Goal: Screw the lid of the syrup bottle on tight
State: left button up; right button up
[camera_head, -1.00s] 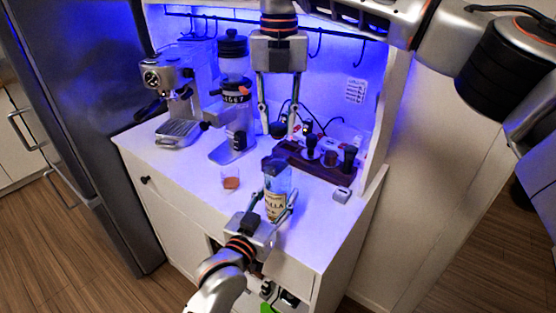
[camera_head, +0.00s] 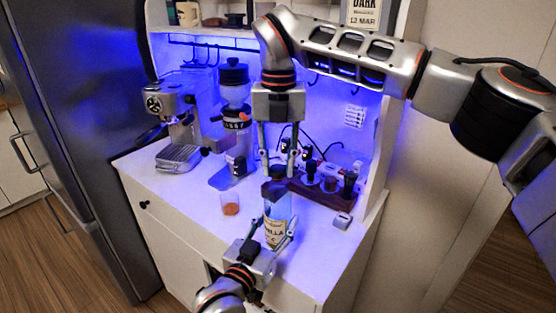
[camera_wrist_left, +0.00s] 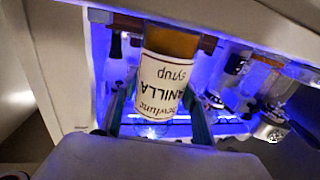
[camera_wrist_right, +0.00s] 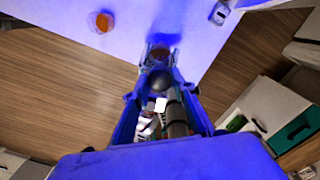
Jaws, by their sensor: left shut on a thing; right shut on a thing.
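The syrup bottle (camera_head: 277,212) stands upright near the front of the white counter, with a cream vanilla label and a dark lid (camera_head: 278,174) at its top. My left gripper (camera_head: 276,234) is shut on the bottle's body from the front; the left wrist view shows the labelled bottle (camera_wrist_left: 166,75) between its fingers. My right gripper (camera_head: 278,164) points down from above and is shut on the lid. The right wrist view shows the dark round lid (camera_wrist_right: 157,83) between the fingers. The lid's threads and its seat on the neck are hidden.
A glass with amber liquid (camera_head: 230,204) stands left of the bottle. Behind are an espresso machine (camera_head: 178,120), a grinder (camera_head: 234,125) and a brown tool rack (camera_head: 325,194). A small white box (camera_head: 342,221) sits at right. The front left counter is clear.

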jog(key=shift+f, duration=0.55)
jog(key=shift+f, duration=0.55)
